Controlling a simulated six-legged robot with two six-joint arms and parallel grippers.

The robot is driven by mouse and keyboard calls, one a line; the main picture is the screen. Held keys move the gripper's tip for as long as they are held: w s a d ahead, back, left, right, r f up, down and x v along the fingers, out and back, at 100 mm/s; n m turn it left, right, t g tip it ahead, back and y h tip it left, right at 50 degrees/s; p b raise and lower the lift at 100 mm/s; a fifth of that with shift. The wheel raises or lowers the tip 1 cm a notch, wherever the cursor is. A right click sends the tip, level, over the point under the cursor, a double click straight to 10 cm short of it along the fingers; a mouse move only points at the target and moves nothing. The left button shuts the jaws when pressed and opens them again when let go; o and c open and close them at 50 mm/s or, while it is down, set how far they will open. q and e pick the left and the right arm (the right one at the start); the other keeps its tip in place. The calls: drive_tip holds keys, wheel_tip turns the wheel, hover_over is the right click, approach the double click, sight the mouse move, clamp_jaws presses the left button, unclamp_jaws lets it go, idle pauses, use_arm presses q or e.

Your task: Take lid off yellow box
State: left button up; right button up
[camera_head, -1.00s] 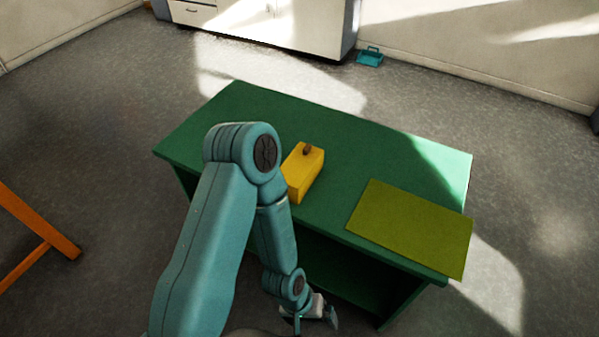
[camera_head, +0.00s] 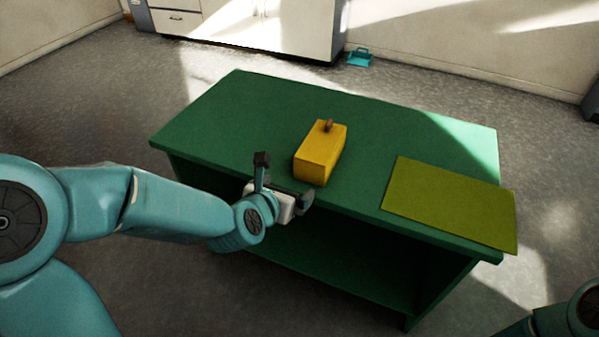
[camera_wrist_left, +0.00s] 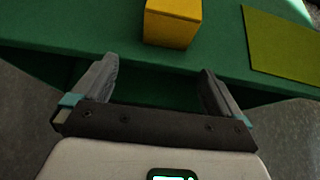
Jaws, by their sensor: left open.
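The yellow box (camera_head: 317,163) stands on the green table (camera_head: 230,120), near its front edge. Its lid (camera_head: 325,138) is on top, with a small brown knob (camera_head: 328,125). My left gripper (camera_head: 285,178) is open and empty at the table's front edge, to the left of the box and nearer to me. In the left wrist view the box (camera_wrist_left: 172,25) shows beyond the open fingers (camera_wrist_left: 160,85), apart from them; its top is cut off by the picture's edge. Part of my right arm shows at the lower right of the head view; its gripper is out of view.
An olive-green mat (camera_head: 450,205) lies on the right of the table and reaches over the front edge. The table has an open shelf below. A white cabinet (camera_head: 265,25) and a small teal item (camera_head: 359,57) are on the far floor. The table's left part is clear.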

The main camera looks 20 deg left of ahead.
sight(309, 165)
use_arm(q)
drive_tip(key=shift+t, duration=0.9)
drive_tip(key=w+b, duration=0.1)
drive_tip(key=w, duration=0.2)
drive_tip(key=w+d+f+b, duration=0.1)
drive_tip(key=w, duration=0.2)
drive_tip(key=w+b, duration=0.1)
drive_tip(key=w, duration=0.3)
drive_tip(key=shift+d+f, duration=0.15)
drive_tip(key=shift+f, duration=0.2)
use_arm(e)
wheel_tip(309, 165, down, 5)
use_arm(q)
drive_tip(key=x, duration=0.5)
drive_tip(key=shift+w+f, duration=0.1)
drive_tip(key=shift+f, duration=0.3)
drive_tip(key=shift+r, duration=0.1)
drive_tip(key=c, duration=0.8)
wheel_tip(309, 165, up, 20)
drive_tip(key=p, duration=0.8)
drive_tip(key=shift+p, duration=0.3)
use_arm(e)
wheel_tip(309, 165, up, 9)
drive_tip(key=shift+a, duration=0.3)
